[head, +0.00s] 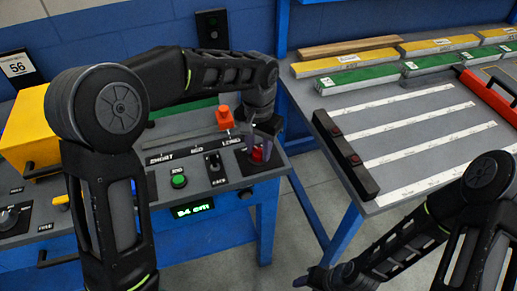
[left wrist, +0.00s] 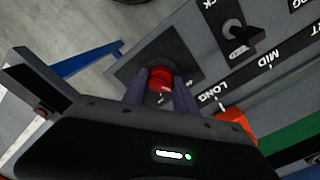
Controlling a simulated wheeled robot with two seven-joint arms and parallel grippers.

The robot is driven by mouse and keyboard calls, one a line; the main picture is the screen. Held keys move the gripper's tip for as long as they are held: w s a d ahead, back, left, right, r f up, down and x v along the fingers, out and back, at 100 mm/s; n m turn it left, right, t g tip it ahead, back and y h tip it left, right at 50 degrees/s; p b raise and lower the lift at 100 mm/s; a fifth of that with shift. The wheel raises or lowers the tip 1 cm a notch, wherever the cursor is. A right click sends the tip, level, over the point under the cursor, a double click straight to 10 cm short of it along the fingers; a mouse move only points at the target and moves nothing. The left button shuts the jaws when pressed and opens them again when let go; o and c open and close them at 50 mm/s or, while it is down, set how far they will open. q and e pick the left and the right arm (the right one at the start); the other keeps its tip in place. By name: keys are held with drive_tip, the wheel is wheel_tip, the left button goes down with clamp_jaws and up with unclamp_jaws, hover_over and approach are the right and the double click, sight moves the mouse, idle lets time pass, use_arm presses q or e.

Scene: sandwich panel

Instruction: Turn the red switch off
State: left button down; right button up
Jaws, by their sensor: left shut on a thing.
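The red switch (head: 258,154) is a red knob on a dark square plate at the right front corner of the grey control panel. It also shows in the left wrist view (left wrist: 160,78), between two purple-grey fingertips. My left gripper (left wrist: 160,88) is shut on the red switch, with one finger on each side. In the head view the left gripper (head: 262,145) comes down on the switch from above and partly covers it. The marks on the plate are too small to read. My right gripper (head: 318,278) is at the bottom, away from the panel, and its jaw opening is unclear.
A green button (head: 179,181), a black toggle (head: 214,161) and an orange slider (head: 224,117) by SHORT, MID and LONG labels are near the switch. A yellow box (head: 28,130) stands left. A second table (head: 400,172) with green and yellow bars is right, beyond a floor gap.

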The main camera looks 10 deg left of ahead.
sight(259, 149)
use_arm(q)
drive_tip(key=shift+n, duration=0.5)
drive_tip(key=c, duration=1)
unclamp_jaws()
drive_tip(key=shift+r, duration=0.1)
wheel_tip(259, 149, up, 8)
drive_tip(key=shift+f, duration=0.15)
